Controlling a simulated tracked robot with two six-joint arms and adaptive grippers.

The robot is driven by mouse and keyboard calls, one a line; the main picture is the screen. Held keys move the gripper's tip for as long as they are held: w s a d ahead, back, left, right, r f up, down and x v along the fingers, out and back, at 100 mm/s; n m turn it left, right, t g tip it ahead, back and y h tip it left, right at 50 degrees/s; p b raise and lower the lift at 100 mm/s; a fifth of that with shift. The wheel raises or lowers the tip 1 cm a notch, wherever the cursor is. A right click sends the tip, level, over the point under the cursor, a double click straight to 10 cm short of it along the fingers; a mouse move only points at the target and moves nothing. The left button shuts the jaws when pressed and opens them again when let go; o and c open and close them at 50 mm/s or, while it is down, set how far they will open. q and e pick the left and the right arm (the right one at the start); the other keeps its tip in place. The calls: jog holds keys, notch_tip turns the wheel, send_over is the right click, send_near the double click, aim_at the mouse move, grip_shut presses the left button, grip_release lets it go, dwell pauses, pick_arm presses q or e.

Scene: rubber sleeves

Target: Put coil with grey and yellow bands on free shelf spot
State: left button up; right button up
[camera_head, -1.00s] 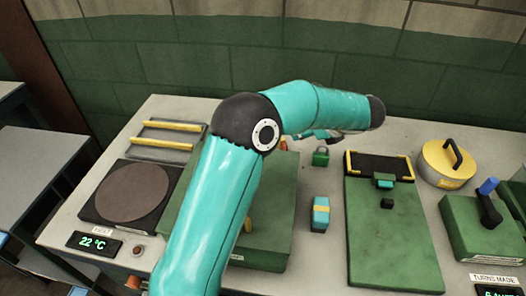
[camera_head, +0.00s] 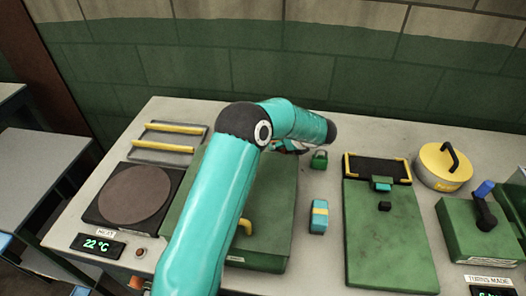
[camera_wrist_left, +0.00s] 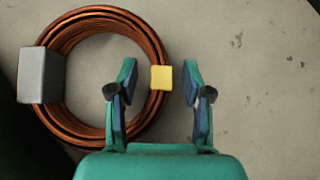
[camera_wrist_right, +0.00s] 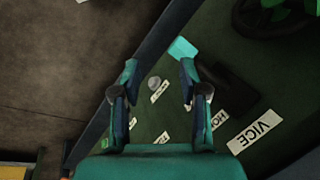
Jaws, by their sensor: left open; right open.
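The copper coil (camera_wrist_left: 77,120) shows in the left wrist view, lying on the pale bench top. It has a grey band (camera_wrist_left: 41,76) on its left side and a yellow band (camera_wrist_left: 161,77) on its right side. My left gripper (camera_wrist_left: 158,72) is open, with the yellow band between its fingertips in the picture; I cannot tell whether they touch it. In the head view the left gripper (camera_head: 288,147) is partly hidden behind my arm, and I cannot make out the coil there. My right gripper (camera_wrist_right: 155,75) is open and empty. I cannot identify the free shelf spot.

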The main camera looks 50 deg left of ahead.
pick_arm(q)
jog(key=shift+a+f, duration=0.25)
grip_shut()
jog(key=shift+r, duration=0.1)
dwell(0.3)
jog(key=shift+r, duration=0.15)
